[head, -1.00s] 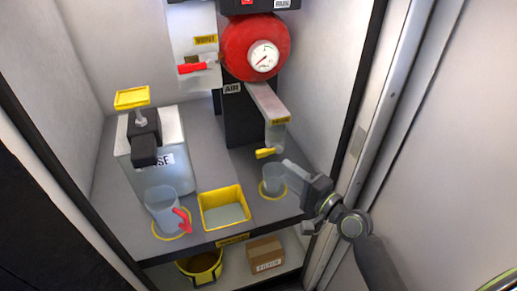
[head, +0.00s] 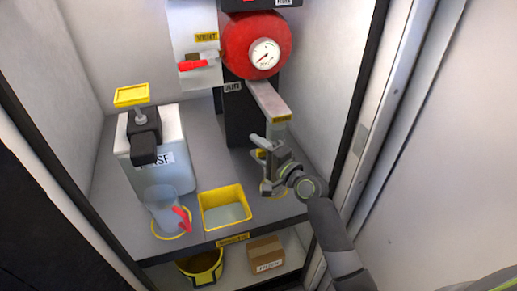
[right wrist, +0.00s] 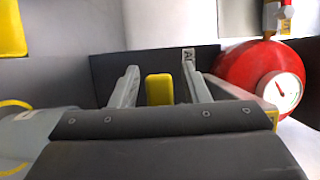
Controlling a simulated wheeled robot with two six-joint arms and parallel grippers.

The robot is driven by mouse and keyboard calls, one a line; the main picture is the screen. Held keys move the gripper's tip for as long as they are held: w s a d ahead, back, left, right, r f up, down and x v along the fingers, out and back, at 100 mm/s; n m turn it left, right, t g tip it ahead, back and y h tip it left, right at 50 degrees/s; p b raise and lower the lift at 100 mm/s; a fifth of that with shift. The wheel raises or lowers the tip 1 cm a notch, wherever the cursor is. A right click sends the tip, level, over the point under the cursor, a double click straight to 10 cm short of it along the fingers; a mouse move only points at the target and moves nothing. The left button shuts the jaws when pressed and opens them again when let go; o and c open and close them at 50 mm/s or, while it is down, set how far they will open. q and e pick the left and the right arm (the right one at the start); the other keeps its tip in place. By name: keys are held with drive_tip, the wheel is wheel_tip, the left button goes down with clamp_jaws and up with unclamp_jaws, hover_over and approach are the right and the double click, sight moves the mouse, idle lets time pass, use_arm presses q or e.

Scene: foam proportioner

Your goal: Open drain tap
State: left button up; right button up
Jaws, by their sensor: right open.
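The yellow drain tap handle (head: 260,154) is below the grey drain pipe (head: 277,130), under the red tank (head: 257,45). My right gripper (head: 258,147) is at the handle and partly covers it in the head view. In the right wrist view, the yellow handle (right wrist: 159,88) stands between the two open fingers of my right gripper (right wrist: 163,82), with a gap visible on each side. The cup below the tap is mostly hidden behind my gripper. My left gripper is not in view.
A yellow-rimmed tray (head: 226,208) sits left of the tap. A clear jug (head: 162,208) with a red handle stands further left, before the white canister (head: 155,160). A red vent lever (head: 193,65) is up left. The cabinet's right wall is close to my right arm.

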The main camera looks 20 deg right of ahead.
drive_tip(key=shift+c, duration=0.3)
clamp_jaws()
